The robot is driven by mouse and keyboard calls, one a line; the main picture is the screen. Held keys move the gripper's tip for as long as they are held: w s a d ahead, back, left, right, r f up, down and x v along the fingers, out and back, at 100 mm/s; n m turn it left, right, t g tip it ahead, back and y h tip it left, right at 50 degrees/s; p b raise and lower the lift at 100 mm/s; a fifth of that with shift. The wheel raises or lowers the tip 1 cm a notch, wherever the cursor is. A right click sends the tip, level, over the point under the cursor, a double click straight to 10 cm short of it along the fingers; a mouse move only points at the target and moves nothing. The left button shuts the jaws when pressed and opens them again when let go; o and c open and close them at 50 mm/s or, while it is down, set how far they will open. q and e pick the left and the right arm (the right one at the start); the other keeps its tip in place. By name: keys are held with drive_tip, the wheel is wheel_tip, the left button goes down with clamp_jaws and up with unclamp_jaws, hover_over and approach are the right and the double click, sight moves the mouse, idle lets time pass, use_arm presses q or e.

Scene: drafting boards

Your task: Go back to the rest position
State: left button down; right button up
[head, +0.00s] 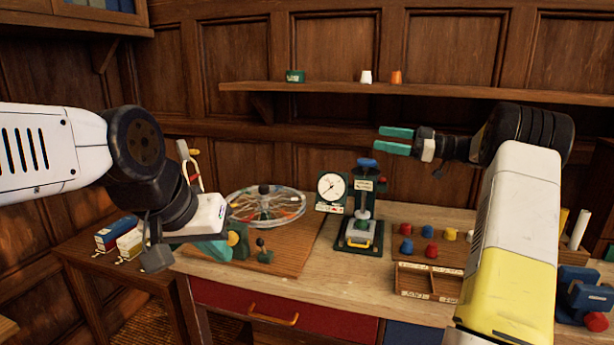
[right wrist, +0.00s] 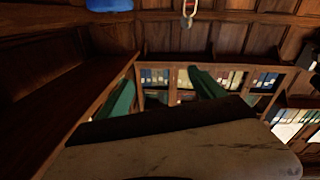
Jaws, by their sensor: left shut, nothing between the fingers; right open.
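My left gripper (head: 208,252) hangs low at the left in the head view, its teal fingers shut and empty, partly hidden behind its white housing. It is at the front left of the desk, close to a wheel device; I cannot tell whether they touch. My right gripper (head: 380,140) is raised in front of the wall panels, above the desk and below the shelf. Its two teal fingers point left, apart and empty. They also show in the right wrist view (right wrist: 161,76), with bookcases beyond them.
A wooden shelf (head: 440,91) runs along the wall behind the right gripper. On the desk are a spoked wheel (head: 266,206), a dial gauge (head: 332,187), a green press (head: 361,215), several coloured knobs and a wooden compartment tray (head: 411,283). A side table (head: 85,247) stands left.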

drive_tip(key=w+a+r+m+t+h, duration=0.2)
drive_tip(key=w+r+m+t+h, duration=0.15)
drive_tip(key=r+t, duration=0.6)
drive_tip(key=s+d+r+m+t+h, duration=0.35)
drive_tip(key=r+m+h, duration=0.4)
drive_tip(key=h, duration=0.25)
drive_tip(key=s+a+f+m+g, duration=0.1)
drive_tip(key=s+a+f+g, duration=0.2)
drive_tip(key=s+f, duration=0.5)
drive_tip(key=s+a+f+m+g+h, duration=0.1)
drive_tip(key=s+f+g, duration=0.4)
drive_tip(key=s, duration=1.3)
drive_tip(key=s+a+f+m+g+h, duration=0.1)
drive_tip(key=s+a+f+g, duration=0.4)
drive_tip(key=s+f, duration=0.8)
drive_tip(key=shift+s+a+m, duration=0.15)
drive_tip(key=shift+a+m, duration=0.25)
drive_tip(key=shift+m, duration=0.5)
